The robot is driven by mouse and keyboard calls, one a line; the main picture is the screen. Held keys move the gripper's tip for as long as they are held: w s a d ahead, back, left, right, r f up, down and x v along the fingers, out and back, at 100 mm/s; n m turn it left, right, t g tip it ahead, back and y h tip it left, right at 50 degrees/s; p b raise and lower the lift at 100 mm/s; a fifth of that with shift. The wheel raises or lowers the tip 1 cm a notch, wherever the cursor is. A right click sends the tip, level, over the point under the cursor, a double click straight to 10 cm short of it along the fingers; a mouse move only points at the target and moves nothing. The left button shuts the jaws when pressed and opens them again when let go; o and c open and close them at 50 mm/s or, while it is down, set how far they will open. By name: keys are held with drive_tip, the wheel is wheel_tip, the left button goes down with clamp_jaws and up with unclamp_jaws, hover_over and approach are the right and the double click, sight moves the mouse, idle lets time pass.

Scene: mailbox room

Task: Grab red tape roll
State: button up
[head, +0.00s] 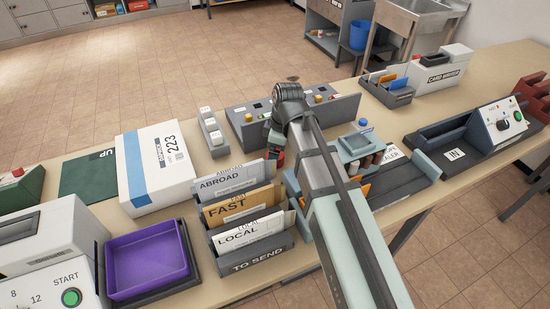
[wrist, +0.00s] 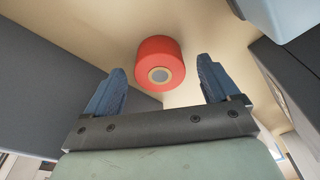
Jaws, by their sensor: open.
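The red tape roll (wrist: 143,51) shows in the wrist view as a short red cylinder with a tan and grey core. It rests on the beige surface, just beyond and between my two blue fingers. My gripper (wrist: 161,66) is open, with one finger on each side of the roll in the picture and visible gaps; it does not hold the roll. In the head view my arm hides most of my gripper (head: 274,143) and the place below it. A small red patch shows there, but I cannot tell whether it is the roll.
The TO SEND letter rack (head: 247,262) stands close to the left of my gripper. Trays and bottles stand to the right. Dark walls flank the roll in the wrist view.

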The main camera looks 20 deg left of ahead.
drive_tip(key=shift+a+f, duration=0.15)
drive_tip(key=shift+f, duration=0.6)
drive_tip(key=shift+c, duration=0.2)
drive_tip(key=c, duration=1.1)
drive_tip(key=shift+r, duration=0.15)
drive_tip(key=shift+c, duration=0.2)
